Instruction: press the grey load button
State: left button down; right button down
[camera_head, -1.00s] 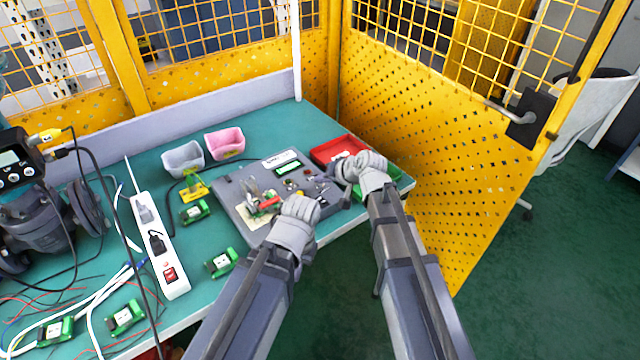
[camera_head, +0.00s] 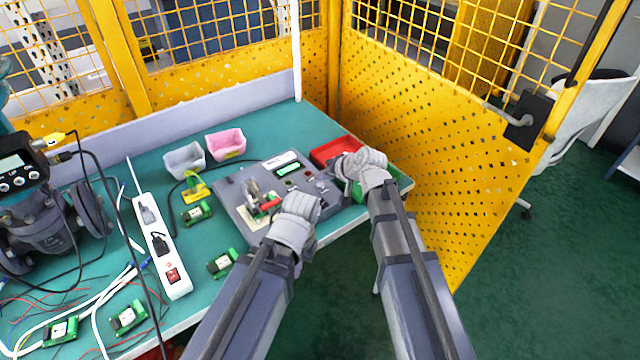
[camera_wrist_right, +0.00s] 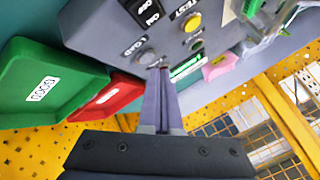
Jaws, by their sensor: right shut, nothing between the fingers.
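The grey load button (camera_wrist_right: 147,57) sits on the grey control box, beside a label reading LOAD, in the right wrist view. The control box (camera_head: 236,196) stands on the table in the head view. My right gripper (camera_wrist_right: 164,70) is shut and empty. Its fingertips are just beside the load button, over the panel; I cannot tell whether they touch it. In the head view my right gripper (camera_head: 334,180) is at the box's right side and hides part of the panel. My left gripper (camera_head: 310,207) is at the box's front edge, its fingers mostly hidden.
A yellow button (camera_wrist_right: 192,22) labelled TEST is close to the load button. A red tray (camera_head: 330,150) and a green tray (camera_wrist_right: 45,85) stand beside the box. Pink (camera_head: 225,143) and grey (camera_head: 184,158) bins stand behind it. A yellow fence (camera_head: 430,150) rises at right.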

aim_at(322, 189)
notch_tip(322, 189, up, 5)
jog(key=p, duration=0.4)
jog(key=shift+f+p, duration=0.1)
jog(key=shift+p, duration=0.2)
dwell(0.3)
jog(key=s+d+f+n+g+h, duration=0.1)
jog(key=s+f+g+h, duration=0.1)
jog(key=s, duration=0.6)
jog(key=s+d+f+n+g+h, duration=0.2)
jog(key=s+h, duration=0.1)
jog(key=s, duration=0.6)
jog(key=s+d+f+n+g+h, duration=0.1)
jog(key=s+d+f+g+h, duration=0.1)
jog(key=s, duration=0.6)
jog(key=shift+s+d+f+g+h, duration=0.25)
jog(key=shift+s+f+g+h, duration=0.1)
jog(key=shift+g, duration=0.25)
